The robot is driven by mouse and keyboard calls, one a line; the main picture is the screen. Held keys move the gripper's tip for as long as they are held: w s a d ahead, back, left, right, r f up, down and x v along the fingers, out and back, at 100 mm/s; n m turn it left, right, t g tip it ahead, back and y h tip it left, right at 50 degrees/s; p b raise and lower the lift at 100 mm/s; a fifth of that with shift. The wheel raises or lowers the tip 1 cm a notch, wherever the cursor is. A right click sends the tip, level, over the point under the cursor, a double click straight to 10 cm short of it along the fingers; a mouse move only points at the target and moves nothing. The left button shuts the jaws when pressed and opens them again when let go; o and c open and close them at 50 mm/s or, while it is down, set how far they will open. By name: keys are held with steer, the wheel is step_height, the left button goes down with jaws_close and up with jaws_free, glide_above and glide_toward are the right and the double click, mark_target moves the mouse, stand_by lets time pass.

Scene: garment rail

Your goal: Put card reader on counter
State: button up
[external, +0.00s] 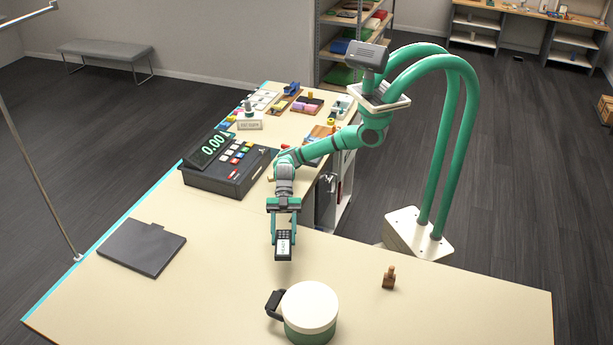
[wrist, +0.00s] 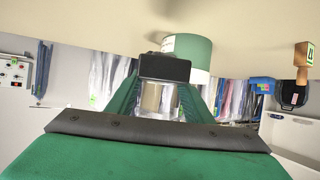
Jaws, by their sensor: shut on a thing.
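The card reader (external: 283,245) is a small dark device with a keypad and a pale label. My gripper (external: 284,234) is shut on it and holds it upright. It appears to be above the counter (external: 220,270), but I cannot tell the exact gap. In the wrist view the card reader (wrist: 165,68) shows as a dark block between the green fingers of my gripper (wrist: 163,88). The counter is a pale L-shaped top and also shows in the wrist view (wrist: 70,25).
A wooden stamp (external: 389,278) is to the right. A dark clipboard (external: 141,247) lies left. The cash register (external: 228,165) stands behind. Counter between clipboard and pot is clear.

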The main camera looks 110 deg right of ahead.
steer(key=w+a+f, duration=0.5)
steer(key=w, duration=0.3)
glide_above(260, 288)
steer(key=s, duration=0.1)
steer(key=f, duration=0.4)
steer(key=shift+d, duration=0.2)
steer(key=shift+w+a+f, duration=0.25)
steer(key=shift+w+f, duration=0.2)
steer(key=shift+f, duration=0.2)
step_height(260, 288, down, 3)
steer(key=shift+d+r, duration=0.1)
steer(key=shift+s, duration=0.1)
steer(key=o, duration=1.2)
